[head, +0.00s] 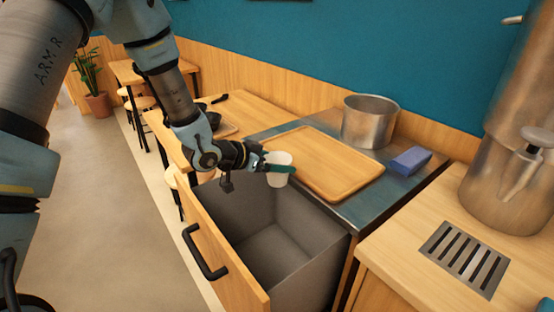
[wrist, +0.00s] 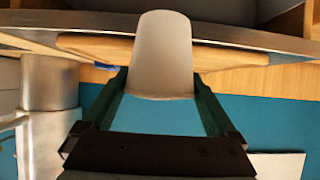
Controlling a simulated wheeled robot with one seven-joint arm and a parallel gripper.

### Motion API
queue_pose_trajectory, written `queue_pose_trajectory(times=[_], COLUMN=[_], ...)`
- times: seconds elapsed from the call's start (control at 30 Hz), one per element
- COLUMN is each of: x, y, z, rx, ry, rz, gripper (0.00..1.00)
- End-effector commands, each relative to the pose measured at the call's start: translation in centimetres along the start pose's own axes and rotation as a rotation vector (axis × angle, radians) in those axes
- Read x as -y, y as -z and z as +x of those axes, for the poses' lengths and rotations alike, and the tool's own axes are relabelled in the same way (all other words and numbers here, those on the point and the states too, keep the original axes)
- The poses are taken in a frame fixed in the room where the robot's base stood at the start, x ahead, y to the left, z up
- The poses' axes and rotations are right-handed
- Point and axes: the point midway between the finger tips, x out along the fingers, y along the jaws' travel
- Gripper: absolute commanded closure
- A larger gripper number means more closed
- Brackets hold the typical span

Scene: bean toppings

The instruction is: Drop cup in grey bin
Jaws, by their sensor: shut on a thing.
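A white cup (head: 279,167) is held in my gripper (head: 279,169), whose green fingers are shut on it. In the wrist view the cup (wrist: 163,55) sits between the two fingers (wrist: 163,92). The grey bin (head: 275,252) is a grey box inside a pulled-out wooden drawer below the counter. My gripper holds the cup above the bin's far edge, near the counter's front edge. The bin's visible floor looks empty.
A wooden tray (head: 322,188) lies on the metal counter beside the cup. A metal pot (head: 369,122) and a blue block (head: 410,160) stand behind it. The drawer front (head: 215,262) with its black handle juts into the aisle. A metal urn (head: 510,170) stands right.

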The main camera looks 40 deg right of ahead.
Motion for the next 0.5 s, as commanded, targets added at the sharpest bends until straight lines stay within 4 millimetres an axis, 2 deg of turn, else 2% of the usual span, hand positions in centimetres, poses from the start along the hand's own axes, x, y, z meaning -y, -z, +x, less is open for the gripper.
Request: queue_pose_trajectory(times=[0.07, 0.33, 0.37, 0.4, 0.5], x=[0.01, 0.04, 0.05, 0.05, 0.05], y=[-0.57, -0.53, -0.53, -0.53, -0.53], z=[0.32, 0.28, 0.28, 0.27, 0.27], rx=[0.000, 0.000, 0.000, 0.000, 0.000], ry=[0.000, 0.001, 0.001, 0.001, 0.001], rz=[0.000, 0.000, 0.000, 0.000, 0.000], gripper=[0.66, 0.66, 0.05, 0.00, 0.00])
